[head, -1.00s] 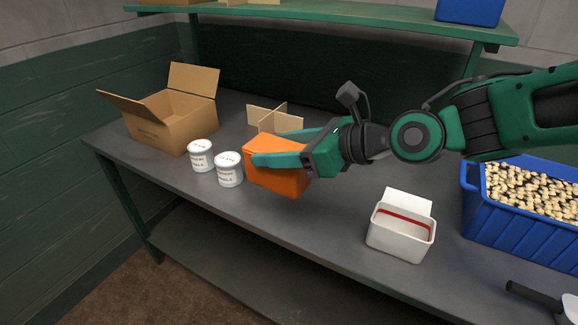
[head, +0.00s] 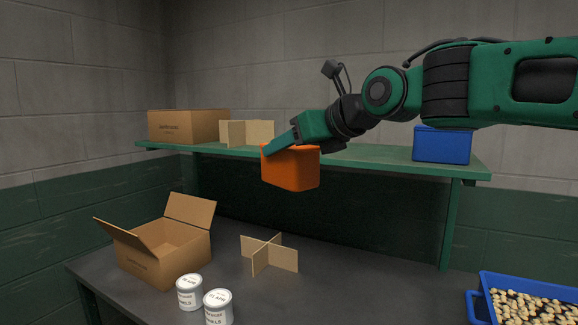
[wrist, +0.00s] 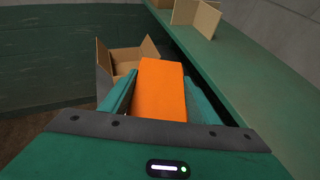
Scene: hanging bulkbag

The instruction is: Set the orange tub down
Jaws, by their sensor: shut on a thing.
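The orange tub (head: 290,168) hangs in the air in my gripper (head: 285,146), in front of the green shelf (head: 365,158). My gripper is shut on the tub, with a green finger along its upper side. In the wrist view the tub (wrist: 160,88) sits between my two fingers (wrist: 158,98). The tub is clear of the workbench and overlaps the shelf's front edge in the head view. I cannot tell whether it touches the shelf.
On the shelf stand a closed carton (head: 188,126), a cardboard divider (head: 248,133) and a blue bin (head: 442,145). On the bench (head: 335,285) are an open carton (head: 165,250), another divider (head: 270,254), two white cans (head: 218,306) and a blue crate of pale pieces (head: 484,295).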

